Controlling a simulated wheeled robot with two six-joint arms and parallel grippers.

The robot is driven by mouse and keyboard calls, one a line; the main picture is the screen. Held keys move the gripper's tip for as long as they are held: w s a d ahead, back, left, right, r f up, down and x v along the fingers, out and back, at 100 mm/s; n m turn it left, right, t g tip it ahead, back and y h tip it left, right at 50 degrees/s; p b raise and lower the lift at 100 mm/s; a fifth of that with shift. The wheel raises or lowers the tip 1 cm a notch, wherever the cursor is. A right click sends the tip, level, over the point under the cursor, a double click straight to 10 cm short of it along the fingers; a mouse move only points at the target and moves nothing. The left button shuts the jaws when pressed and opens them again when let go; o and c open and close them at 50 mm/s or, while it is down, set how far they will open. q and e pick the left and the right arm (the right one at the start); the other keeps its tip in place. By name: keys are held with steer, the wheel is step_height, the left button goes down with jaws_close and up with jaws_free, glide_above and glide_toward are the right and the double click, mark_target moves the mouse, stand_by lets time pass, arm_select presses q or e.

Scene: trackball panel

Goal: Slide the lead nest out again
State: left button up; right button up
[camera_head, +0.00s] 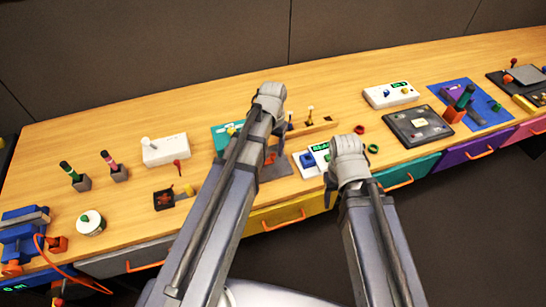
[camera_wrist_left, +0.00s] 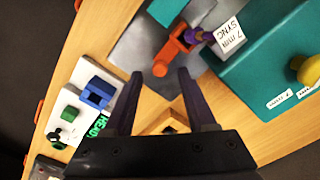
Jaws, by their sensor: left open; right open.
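No part is clearly marked as the lead nest. An orange bracket-like piece (camera_wrist_left: 172,52) with a purple end sits on a grey metal plate (camera_wrist_left: 135,50), beside a teal box (camera_wrist_left: 270,60) and a white label reading "7 mm SYNC" (camera_wrist_left: 230,36). In the head view the orange piece (camera_head: 270,157) shows partly behind my left arm. My left gripper (camera_wrist_left: 160,76) is open, its fingertips to either side of the orange piece's near end; contact cannot be told. My right gripper (camera_head: 331,194) hangs by the table's front edge, its fingers mostly hidden by its own wrist.
A white panel (camera_wrist_left: 68,112) with a blue block and green display stands left of my left gripper in the wrist view. The teal box has a yellow knob (camera_wrist_left: 307,70). A red ring (camera_head: 359,129) and a green ring (camera_head: 373,148) lie right of my right wrist.

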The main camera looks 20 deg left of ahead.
arm_select(q)
step_height(320, 180, down, 2)
steer(key=shift+f+b, duration=0.15)
steer(key=shift+b, duration=0.5)
jaws_close()
stand_by(1.0)
